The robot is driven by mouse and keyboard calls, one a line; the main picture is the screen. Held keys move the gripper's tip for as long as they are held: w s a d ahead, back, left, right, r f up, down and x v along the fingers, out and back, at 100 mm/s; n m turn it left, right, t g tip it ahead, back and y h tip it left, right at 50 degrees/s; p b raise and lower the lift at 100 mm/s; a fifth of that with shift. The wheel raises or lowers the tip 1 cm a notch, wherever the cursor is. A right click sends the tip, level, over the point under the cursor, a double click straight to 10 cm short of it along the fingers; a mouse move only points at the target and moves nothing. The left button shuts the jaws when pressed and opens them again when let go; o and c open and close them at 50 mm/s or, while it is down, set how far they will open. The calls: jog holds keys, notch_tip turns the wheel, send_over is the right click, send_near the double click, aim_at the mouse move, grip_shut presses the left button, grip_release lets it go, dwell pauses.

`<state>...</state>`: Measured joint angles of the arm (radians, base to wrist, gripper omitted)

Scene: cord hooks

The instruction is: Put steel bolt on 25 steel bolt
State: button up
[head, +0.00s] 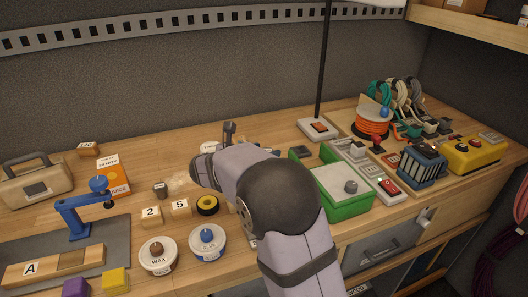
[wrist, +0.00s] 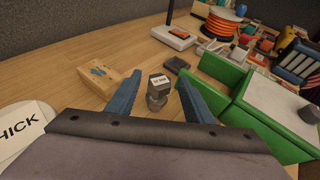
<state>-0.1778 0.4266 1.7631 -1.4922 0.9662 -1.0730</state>
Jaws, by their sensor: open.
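In the wrist view a grey steel bolt (wrist: 157,93) stands upright with a small white label on its head; the label is too small to read surely. My gripper (wrist: 159,76) is open, its two blue fingers on either side of the bolt with a gap at each side. In the head view my arm hides this bolt and the fingertips. There, a small dark grey piece (head: 160,190) stands on the bench left of my arm; I cannot tell whether it is a bolt. Wooden blocks marked 2 (head: 151,212) and 5 (head: 180,208) stand in front of it.
A green box (head: 343,190) stands close to the right of my gripper. A wooden block with a blue mark (wrist: 107,75) lies to the left in the wrist view, and a small dark block (wrist: 177,65) lies behind the bolt. Round tins (head: 158,256) stand at the front.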

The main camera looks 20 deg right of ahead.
jog(key=v, duration=1.1)
jog(key=shift+s+a+r+b, duration=0.15)
jog(key=shift+a+r+b, duration=0.05)
jog(key=shift+b, duration=0.25)
jog(key=s+d+r+m+g+p, duration=0.25)
jog(key=s+d+m+p, duration=0.35)
jog(key=p, duration=0.4)
jog(key=s+f+m+g, duration=0.1)
jog(key=s+f, duration=0.1)
jog(key=s, duration=0.1)
jog(key=s+f+m+g+y, duration=0.1)
jog(key=s+f+m, duration=0.1)
jog(key=s, duration=0.1)
jog(key=s+d+f+m+g+y+p, duration=0.1)
jog(key=s, duration=0.2)
jog(key=shift+s+d+f+m, duration=0.1)
jog(key=shift+d+f+m, duration=0.05)
jog(key=shift+f+m, duration=0.2)
jog(key=s+a+f+m+g+y, duration=0.3)
jog(key=s+a+f+m+y, duration=0.5)
jog(key=s+m, duration=0.4)
jog(key=a+m, duration=0.1)
jog(key=m, duration=0.2)
jog(key=shift+a+f+y, duration=0.3)
jog(key=shift+a+y, duration=0.05)
jog(key=shift+y, duration=0.05)
